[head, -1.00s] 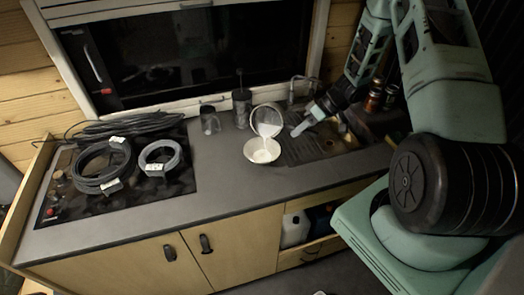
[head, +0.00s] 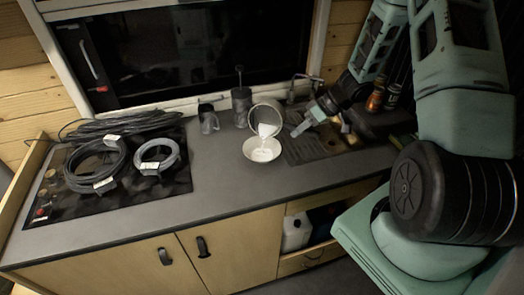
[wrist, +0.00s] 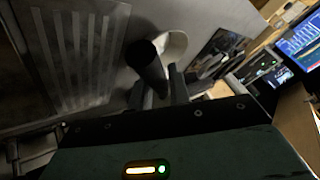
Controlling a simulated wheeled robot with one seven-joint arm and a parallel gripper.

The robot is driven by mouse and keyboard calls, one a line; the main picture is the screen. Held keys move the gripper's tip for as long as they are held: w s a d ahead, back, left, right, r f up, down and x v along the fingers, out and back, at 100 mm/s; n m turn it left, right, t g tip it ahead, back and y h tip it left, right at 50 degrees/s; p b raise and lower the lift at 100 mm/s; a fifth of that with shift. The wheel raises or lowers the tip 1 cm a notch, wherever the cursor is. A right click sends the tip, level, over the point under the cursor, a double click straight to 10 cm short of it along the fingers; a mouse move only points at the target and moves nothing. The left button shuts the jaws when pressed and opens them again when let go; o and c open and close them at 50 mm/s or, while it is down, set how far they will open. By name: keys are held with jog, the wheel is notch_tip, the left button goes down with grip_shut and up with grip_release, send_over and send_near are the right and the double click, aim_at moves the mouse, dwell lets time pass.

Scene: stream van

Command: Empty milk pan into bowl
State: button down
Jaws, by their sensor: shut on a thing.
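The milk pan (head: 264,113) is a grey metal pot, tipped steeply over the bowl. White milk shows at its lowered rim, just above the bowl. The bowl (head: 249,152) is pale, stands upright on the grey counter and has white milk in it. My gripper (head: 298,130) is right of the pan in the head view. In the wrist view my gripper (wrist: 160,92) is shut on the pan's dark handle (wrist: 146,62). Part of the pale bowl (wrist: 176,44) shows behind the handle there. The pan's grip point is too small to see clearly in the head view.
A grey mug (head: 208,120) and a dark press-like pot (head: 241,104) stand behind the bowl. Coiled cables (head: 95,165) lie on the hob at left. The ridged sink drainer (head: 304,149) is at right, with jars (head: 376,98) behind. Counter in front of the bowl is clear.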

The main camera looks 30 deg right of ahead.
jog(key=shift+s+a+f+h+b, duration=0.1)
jog(key=shift+s+a+h+b, duration=0.25)
jog(key=shift+b, duration=0.95)
jog(key=shift+a+b, duration=0.15)
jog(key=shift+b, duration=0.35)
jog(key=shift+f+n+t+b, duration=0.3)
jog(key=shift+b, duration=0.2)
